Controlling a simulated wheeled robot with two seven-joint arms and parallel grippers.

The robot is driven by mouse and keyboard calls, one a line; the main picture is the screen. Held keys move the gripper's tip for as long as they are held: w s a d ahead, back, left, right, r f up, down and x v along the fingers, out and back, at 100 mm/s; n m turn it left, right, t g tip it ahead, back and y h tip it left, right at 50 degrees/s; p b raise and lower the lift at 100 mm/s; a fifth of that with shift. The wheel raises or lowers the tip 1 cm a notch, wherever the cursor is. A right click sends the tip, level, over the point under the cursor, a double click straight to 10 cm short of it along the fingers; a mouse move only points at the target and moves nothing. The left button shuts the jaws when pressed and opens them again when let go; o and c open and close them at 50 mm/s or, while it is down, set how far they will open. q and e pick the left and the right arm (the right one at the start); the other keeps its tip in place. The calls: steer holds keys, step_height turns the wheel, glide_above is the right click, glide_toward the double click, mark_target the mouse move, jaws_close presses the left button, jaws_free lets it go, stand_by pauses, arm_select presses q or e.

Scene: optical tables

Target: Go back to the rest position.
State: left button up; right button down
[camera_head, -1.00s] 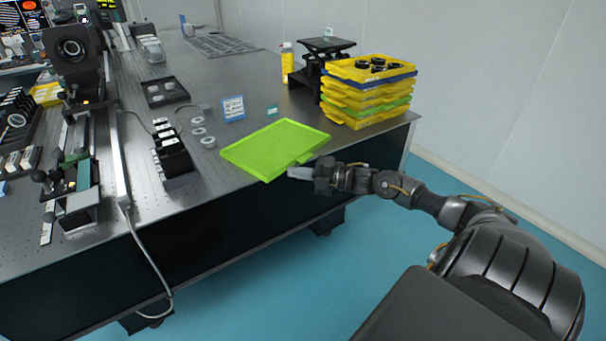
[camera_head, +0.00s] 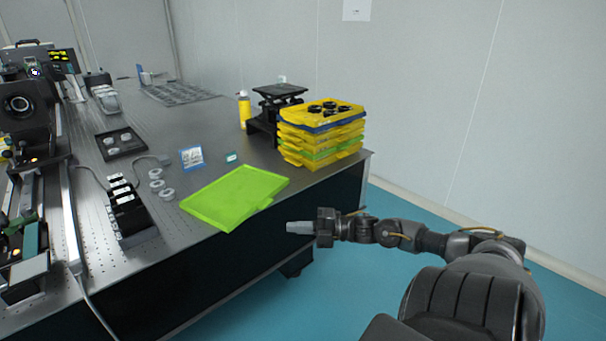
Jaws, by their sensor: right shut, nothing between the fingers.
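My right gripper (camera_head: 299,227) is shut and empty. It is held out in front of the table's near edge, to the right of the green tray and apart from it. The right arm comes in from the lower right. The green tray (camera_head: 236,196) lies flat on the optical table (camera_head: 200,142), with its near corner at the table's front edge. My left gripper is not in the view.
A stack of yellow, blue and green trays (camera_head: 322,135) stands at the table's right end, beside a black stand (camera_head: 276,108) and a yellow bottle (camera_head: 244,110). A black rack (camera_head: 128,208) and small rings stand left of the green tray. The blue floor (camera_head: 420,220) at right is clear.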

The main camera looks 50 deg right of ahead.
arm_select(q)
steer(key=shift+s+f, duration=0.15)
arm_select(e)
steer(key=shift+v, duration=0.8)
steer(key=shift+w, duration=0.1)
